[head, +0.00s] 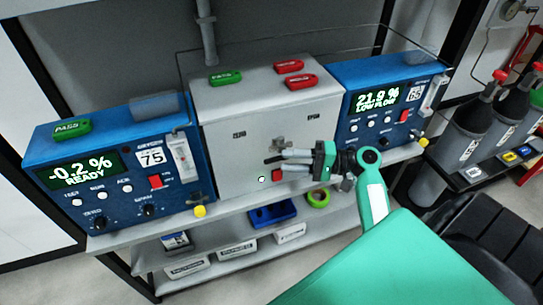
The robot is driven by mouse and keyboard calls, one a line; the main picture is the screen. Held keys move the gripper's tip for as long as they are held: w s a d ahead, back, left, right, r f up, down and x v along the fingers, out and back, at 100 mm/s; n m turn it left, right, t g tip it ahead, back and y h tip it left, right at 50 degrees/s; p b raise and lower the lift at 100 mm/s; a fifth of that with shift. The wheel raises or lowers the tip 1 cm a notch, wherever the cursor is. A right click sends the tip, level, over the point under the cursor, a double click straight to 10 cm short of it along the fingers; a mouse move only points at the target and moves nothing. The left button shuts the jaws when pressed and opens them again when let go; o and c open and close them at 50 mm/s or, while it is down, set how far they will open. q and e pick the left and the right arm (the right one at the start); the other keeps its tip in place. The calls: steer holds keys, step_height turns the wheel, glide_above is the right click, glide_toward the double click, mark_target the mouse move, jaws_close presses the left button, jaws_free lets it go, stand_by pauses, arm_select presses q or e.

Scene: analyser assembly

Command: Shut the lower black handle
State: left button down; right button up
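The grey box (225,145) stands in the middle of the shelf, between two blue analysers. A small dark handle fitting (278,143) shows on its front face. My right gripper (275,159) comes in from the right, its fingers in front of the box just below that fitting. A dark piece by the fingertips may be the lower handle, but the fingers cover much of that spot. I cannot tell whether they touch it, or whether they are closed on it. My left gripper is not in view.
The left analyser (115,160) reads -0.2 % and READY; the right analyser (360,75) reads 21.9 % and LOW FLOW. Green and red tags (289,66) lie on the box top. A lower shelf holds a blue tray (272,215) and green tape (318,198). Black cylinders (478,122) stand at right.

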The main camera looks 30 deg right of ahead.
mark_target(276, 161)
steer(key=shift+p+x, duration=0.5)
steer(key=shift+x, duration=2.2)
jaws_close()
